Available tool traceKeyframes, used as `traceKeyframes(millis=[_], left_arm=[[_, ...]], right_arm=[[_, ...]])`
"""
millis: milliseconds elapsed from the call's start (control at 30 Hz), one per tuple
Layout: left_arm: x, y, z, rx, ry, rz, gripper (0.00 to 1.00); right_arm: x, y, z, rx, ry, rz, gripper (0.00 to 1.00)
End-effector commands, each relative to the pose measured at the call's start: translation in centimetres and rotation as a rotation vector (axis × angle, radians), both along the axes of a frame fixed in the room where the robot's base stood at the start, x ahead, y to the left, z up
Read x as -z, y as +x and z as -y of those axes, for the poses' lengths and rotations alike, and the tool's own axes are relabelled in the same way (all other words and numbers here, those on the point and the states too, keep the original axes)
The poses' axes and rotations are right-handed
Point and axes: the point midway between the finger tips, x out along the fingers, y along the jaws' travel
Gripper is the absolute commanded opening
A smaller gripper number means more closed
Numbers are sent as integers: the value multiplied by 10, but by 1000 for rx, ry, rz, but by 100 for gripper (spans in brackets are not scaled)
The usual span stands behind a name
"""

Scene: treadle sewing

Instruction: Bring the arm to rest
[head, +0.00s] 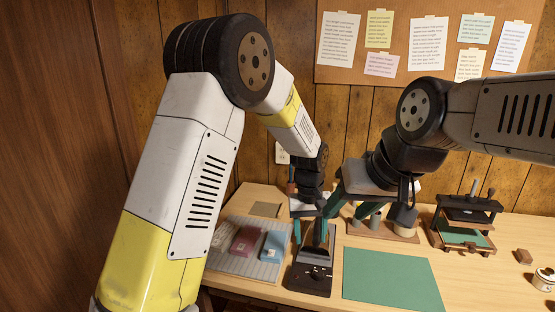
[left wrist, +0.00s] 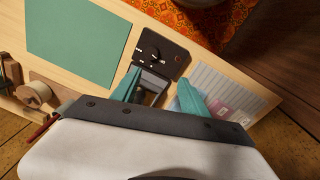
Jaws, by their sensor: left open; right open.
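My left arm comes in from the left and bends down to my left gripper (head: 311,230), the lower one. It is open over the black dial box (head: 312,275) at the table's middle. In the left wrist view its two teal fingers (left wrist: 158,82) stand apart, with the back part of the dial box (left wrist: 160,52) showing between them and nothing gripped. Whether they touch the box is unclear. My right arm comes in from the right. My right gripper (head: 366,205) is open above the wooden spool stand (head: 400,236), partly hidden by its own wrist.
A grey striped mat (head: 222,262) with maroon (head: 243,241) and blue (head: 274,246) packets lies left of the dial box. A flat green mat (head: 391,279) lies right of it. A black press (head: 467,215) stands farther right. A pinboard (head: 400,70) hangs behind.

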Motion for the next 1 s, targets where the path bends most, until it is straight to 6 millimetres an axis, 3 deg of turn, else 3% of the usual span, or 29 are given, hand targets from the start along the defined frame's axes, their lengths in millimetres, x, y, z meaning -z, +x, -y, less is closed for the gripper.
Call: traceKeyframes(millis=[33,200,367,500,733,900,1000], left_arm=[[-26,1,-18,-12,-32,21,52],[-94,-14,-77,-15,-112,92,52],[-144,-42,-131,-12,-162,177,52],[-177,-75,-174,-9,-184,263,52],[-205,-137,-228,-2,-171,412,52],[-209,-169,-248,4,-142,487,52],[-209,-179,-253,5,-131,508,52]], right_arm=[[0,0,0,0,0,0,50],[0,0,0,0,0,0,50],[0,0,0,0,0,0,50],[0,0,0,0,0,0,50],[0,0,0,0,0,0,50],[0,0,0,0,0,0,50],[0,0,0,0,0,0,50]])
